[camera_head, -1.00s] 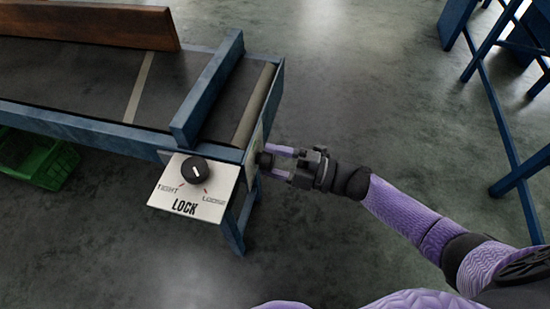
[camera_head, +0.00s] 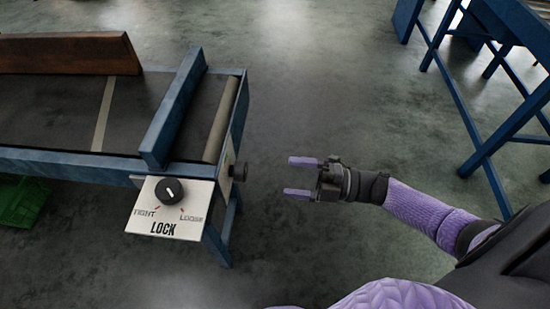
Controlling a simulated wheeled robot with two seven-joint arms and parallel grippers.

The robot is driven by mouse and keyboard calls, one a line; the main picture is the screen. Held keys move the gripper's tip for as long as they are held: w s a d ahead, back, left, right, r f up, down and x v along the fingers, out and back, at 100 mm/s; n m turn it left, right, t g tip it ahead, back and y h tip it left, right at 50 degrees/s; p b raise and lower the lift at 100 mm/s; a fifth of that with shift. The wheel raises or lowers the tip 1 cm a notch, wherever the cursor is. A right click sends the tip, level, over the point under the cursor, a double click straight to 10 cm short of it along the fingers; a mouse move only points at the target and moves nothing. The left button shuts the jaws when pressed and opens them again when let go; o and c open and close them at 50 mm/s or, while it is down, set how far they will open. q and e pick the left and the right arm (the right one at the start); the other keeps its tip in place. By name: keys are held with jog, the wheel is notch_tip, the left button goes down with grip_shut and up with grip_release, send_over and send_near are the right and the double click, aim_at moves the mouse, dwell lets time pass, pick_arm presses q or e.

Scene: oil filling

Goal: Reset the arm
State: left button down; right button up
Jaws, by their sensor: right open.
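My right gripper (camera_head: 301,176) is open and empty, its two purple fingers pointing left. It hangs in free air to the right of the blue conveyor table. My right arm (camera_head: 425,211) comes in from the lower right. A white LOCK panel (camera_head: 178,222) with a round black dial (camera_head: 169,190) sits on the table's near corner. My left gripper is out of view.
The blue-framed conveyor table (camera_head: 75,162) carries a brown wooden board (camera_head: 70,54) and a blue crossbar (camera_head: 174,108). A green crate (camera_head: 20,203) is below left. Another blue frame (camera_head: 480,150) stands at the right. The floor between them is clear.

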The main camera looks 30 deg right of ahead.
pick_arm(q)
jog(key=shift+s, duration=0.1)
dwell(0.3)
